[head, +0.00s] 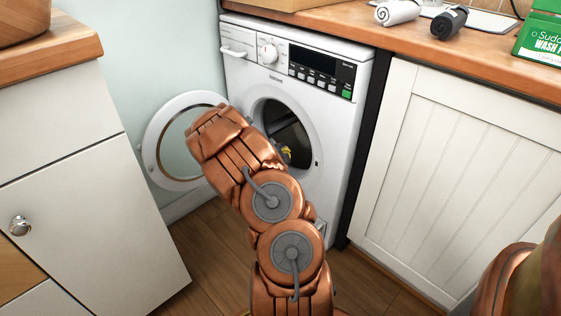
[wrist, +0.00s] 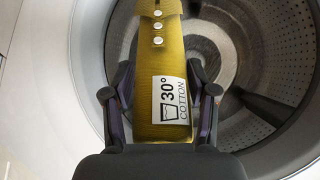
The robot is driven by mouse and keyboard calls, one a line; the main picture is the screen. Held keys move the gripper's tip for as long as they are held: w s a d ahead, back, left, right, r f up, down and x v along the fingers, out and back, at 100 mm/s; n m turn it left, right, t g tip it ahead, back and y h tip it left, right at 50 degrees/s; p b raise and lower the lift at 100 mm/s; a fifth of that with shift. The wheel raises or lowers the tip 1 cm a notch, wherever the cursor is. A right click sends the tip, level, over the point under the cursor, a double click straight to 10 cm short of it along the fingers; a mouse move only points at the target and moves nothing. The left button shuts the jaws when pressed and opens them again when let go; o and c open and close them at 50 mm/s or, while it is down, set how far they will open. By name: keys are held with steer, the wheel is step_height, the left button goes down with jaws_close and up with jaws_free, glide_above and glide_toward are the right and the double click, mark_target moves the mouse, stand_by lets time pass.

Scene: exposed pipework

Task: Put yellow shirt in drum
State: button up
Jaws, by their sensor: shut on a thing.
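The yellow shirt (wrist: 160,120) fills the middle of the wrist view, with white buttons and a white label reading 30° cotton. My gripper (wrist: 162,95) is shut on it, one finger on each side. The shirt points into the washing machine's drum (wrist: 262,62), whose perforated metal wall lies behind and around it. In the head view a small bit of the yellow shirt (head: 286,152) shows in the dark drum opening (head: 288,130). My arm hides the gripper and the rest of the shirt there.
The round door (head: 157,150) of the white washing machine (head: 335,130) stands open to the left. Rolled white (head: 398,11) and dark (head: 449,22) towels and a green detergent box (head: 540,40) are on the counter. Cabinets stand on both sides.

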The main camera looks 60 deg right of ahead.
steer(key=w+d+p, duration=0.4)
steer(key=d+p, duration=0.1)
steer(key=d, duration=1.1)
steer(key=o, duration=1.4)
steer(key=shift+s+a, duration=0.1)
steer(key=v, duration=1)
steer(key=shift+a+r, duration=0.15)
steer(key=shift+r, duration=0.1)
steer(key=shift+s+a+r, duration=0.15)
steer(key=shift+s+a, duration=0.05)
steer(key=shift+a, duration=0.5)
